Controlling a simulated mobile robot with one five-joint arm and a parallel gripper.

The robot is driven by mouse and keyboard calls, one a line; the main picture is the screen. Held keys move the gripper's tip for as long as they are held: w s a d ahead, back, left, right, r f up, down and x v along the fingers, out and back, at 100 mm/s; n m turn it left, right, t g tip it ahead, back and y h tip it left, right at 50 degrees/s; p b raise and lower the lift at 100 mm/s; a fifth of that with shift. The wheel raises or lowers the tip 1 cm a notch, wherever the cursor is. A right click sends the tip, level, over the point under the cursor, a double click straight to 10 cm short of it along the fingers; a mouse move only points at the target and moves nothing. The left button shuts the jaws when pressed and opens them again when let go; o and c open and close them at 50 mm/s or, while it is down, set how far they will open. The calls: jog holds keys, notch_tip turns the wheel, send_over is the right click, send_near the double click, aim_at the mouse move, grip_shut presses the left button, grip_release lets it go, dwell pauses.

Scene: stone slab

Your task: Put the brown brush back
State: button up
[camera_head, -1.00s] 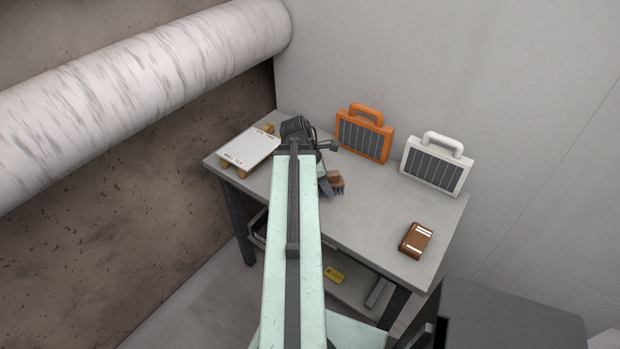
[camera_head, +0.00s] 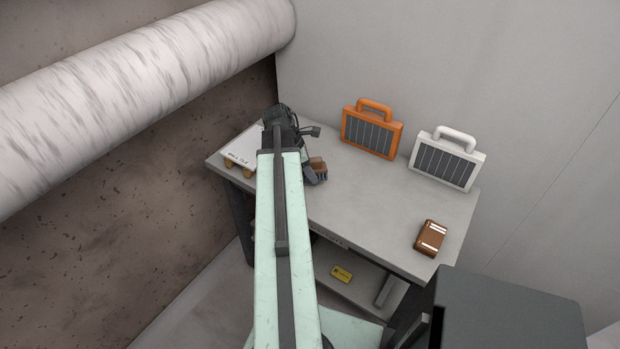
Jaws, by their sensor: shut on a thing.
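My gripper (camera_head: 314,175) is over the left part of the grey table (camera_head: 375,200), just right of a white board with lettering. It is shut on a brown block-like thing (camera_head: 317,163), which I take to be the brown brush. Only a small part of the brush shows; dark gripper parts cover the rest. I cannot tell whether the brush touches the tabletop.
The lettered white board (camera_head: 240,151) rests on wooden supports at the table's left end, partly behind my arm. An orange panelled case (camera_head: 371,128) and a white one (camera_head: 446,159) stand along the back. A brown white-banded box (camera_head: 430,237) lies front right. The table's middle is clear.

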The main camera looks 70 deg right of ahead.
jog(key=shift+s+d+f+b, duration=0.15)
jog(key=shift+f+b, duration=0.75)
jog(key=shift+f, duration=0.65)
jog(key=o, duration=1.2)
jog(key=shift+r, duration=0.15)
jog(key=p+v, duration=0.5)
jog(key=v, duration=0.1)
jog(key=p+v, duration=0.5)
jog(key=p, duration=0.1)
jog(key=shift+s+r, duration=0.1)
jog(key=shift+r, duration=0.35)
jog(key=shift+w+r+p, duration=0.25)
jog(key=shift+r+p, duration=0.05)
jog(key=shift+p, duration=0.15)
jog(key=shift+f, duration=0.1)
